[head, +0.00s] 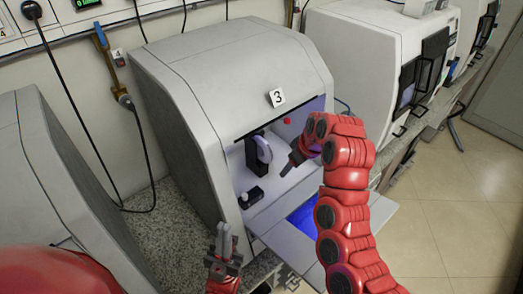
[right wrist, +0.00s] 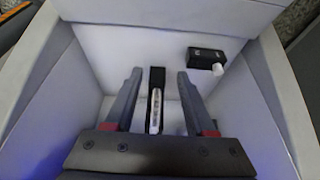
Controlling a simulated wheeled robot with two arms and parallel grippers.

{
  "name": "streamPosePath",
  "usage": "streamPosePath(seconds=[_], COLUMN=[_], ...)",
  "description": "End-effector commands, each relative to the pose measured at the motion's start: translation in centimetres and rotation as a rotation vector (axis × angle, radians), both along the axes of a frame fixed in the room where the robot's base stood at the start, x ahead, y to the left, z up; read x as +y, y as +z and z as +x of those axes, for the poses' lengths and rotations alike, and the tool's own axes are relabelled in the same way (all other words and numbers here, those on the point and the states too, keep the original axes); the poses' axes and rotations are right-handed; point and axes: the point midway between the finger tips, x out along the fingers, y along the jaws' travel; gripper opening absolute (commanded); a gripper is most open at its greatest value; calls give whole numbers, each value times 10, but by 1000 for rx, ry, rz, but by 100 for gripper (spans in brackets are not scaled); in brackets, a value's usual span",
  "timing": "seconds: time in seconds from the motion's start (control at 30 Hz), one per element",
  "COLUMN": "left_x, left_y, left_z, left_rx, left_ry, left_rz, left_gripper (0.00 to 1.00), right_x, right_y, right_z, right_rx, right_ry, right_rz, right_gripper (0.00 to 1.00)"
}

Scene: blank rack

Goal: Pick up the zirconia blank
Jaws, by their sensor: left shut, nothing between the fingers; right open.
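The zirconia blank (head: 262,149) is a pale disc standing on edge in a black holder (head: 251,150) inside the open machine marked 3. In the right wrist view the blank (right wrist: 154,110) shows edge-on as a thin white strip against the black holder (right wrist: 156,78). My right gripper (head: 288,168) is inside the machine's opening, to the right of the blank. Its open fingers (right wrist: 160,75) appear one on each side of the blank, with visible gaps. My left gripper (head: 224,236) is shut and empty, low in front of the machine.
Machine 3 (head: 190,65) has side walls close around my right gripper and a lowered door (head: 345,222) in front. A small black block with a white knob (head: 250,197) sits inside; it also shows in the right wrist view (right wrist: 206,59). Other machines (head: 375,60) stand alongside.

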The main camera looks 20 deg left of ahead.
Motion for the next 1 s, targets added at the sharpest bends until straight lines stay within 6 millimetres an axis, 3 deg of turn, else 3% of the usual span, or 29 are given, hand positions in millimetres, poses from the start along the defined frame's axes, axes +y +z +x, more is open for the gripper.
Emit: streamPosePath(seconds=[0.33,1.0], left_x=[0,0], left_y=[-9,24], left_z=[0,0], left_rx=[0,0], left_ry=[0,0], left_rz=[0,0], left_gripper=[0,0], right_x=[25,61], right_y=[3,4], right_z=[17,40], right_rx=[-7,1], right_ry=[0,2], right_rz=[1,-3], right_gripper=[55,55])
